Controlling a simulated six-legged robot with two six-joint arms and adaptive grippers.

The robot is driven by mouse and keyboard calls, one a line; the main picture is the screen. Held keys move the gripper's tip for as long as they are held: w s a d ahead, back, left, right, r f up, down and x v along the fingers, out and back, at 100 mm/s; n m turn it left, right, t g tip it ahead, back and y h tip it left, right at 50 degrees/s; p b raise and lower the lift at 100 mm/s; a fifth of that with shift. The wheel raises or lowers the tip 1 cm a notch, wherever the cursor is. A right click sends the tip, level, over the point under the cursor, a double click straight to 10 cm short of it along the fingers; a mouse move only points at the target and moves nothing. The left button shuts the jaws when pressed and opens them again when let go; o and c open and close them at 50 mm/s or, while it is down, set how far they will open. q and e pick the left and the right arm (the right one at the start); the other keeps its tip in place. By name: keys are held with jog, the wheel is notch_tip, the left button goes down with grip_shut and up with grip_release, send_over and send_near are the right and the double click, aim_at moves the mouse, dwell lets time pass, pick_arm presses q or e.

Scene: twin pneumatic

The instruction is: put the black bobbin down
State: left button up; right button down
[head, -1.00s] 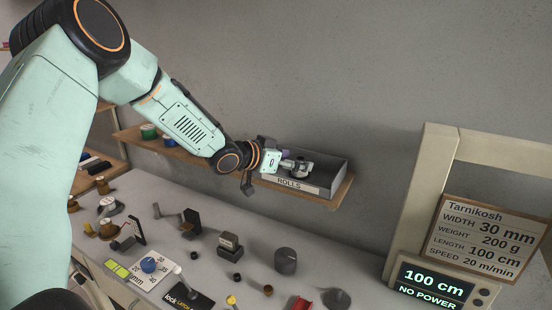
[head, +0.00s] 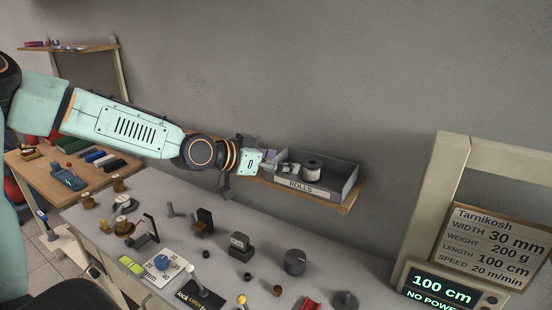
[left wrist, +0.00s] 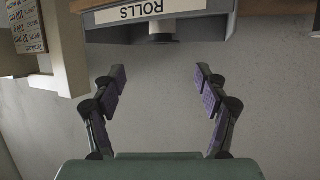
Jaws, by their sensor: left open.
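A bobbin (head: 312,170) with a pale body and a dark top stands upright in the grey tray marked ROLLS (head: 347,187). In the left wrist view the bobbin (left wrist: 163,28) shows only in part, beyond the tray's label wall (left wrist: 195,7). My left gripper (head: 282,167) is at the left side of the tray, apart from the bobbin. In the left wrist view its two fingers (left wrist: 159,80) are spread wide with nothing between them. My right gripper is in neither view.
The tray sits on a wooden wall shelf (head: 344,209). Below, a grey bench (head: 215,262) carries several small parts, a dark knob (head: 295,262) and a display reading 100 cm, NO POWER (head: 441,290). A beige frame (head: 440,180) rises at the right.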

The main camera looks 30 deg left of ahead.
pick_arm(q)
jog(key=s+d+f+n+g, duration=0.1)
jog(key=s+d+f+g, duration=0.2)
jog(key=f, duration=0.4)
jog(key=s+d+f+g, duration=0.1)
jog(key=s+d+f, duration=0.2)
jog(key=d+f, duration=0.25)
jog(key=s+d+f+n+g, duration=0.1)
jog(key=s+f+g, duration=0.1)
jog(key=s+f, duration=0.3)
jog(key=s+d+f+g+y, duration=0.1)
jog(key=s+d+f+g, duration=0.1)
jog(key=s+f, duration=0.3)
jog(key=s+d+f+n+g+y, duration=0.1)
jog(key=s+d+f, duration=0.1)
jog(key=s+f, duration=0.4)
jog(key=shift+s+d+f+n+g, duration=0.15)
jog(key=shift+s+n+g, duration=0.2)
jog(key=shift+s, duration=0.8)
jog(key=s+f+g+y, duration=0.2)
jog(key=s+f+g, duration=0.1)
jog(key=s, duration=1.1)
jog(key=shift+a+f, duration=0.2)
jog(key=shift+f, duration=0.2)
jog(key=shift+s+n, duration=0.25)
jog(key=shift+s, duration=0.05)
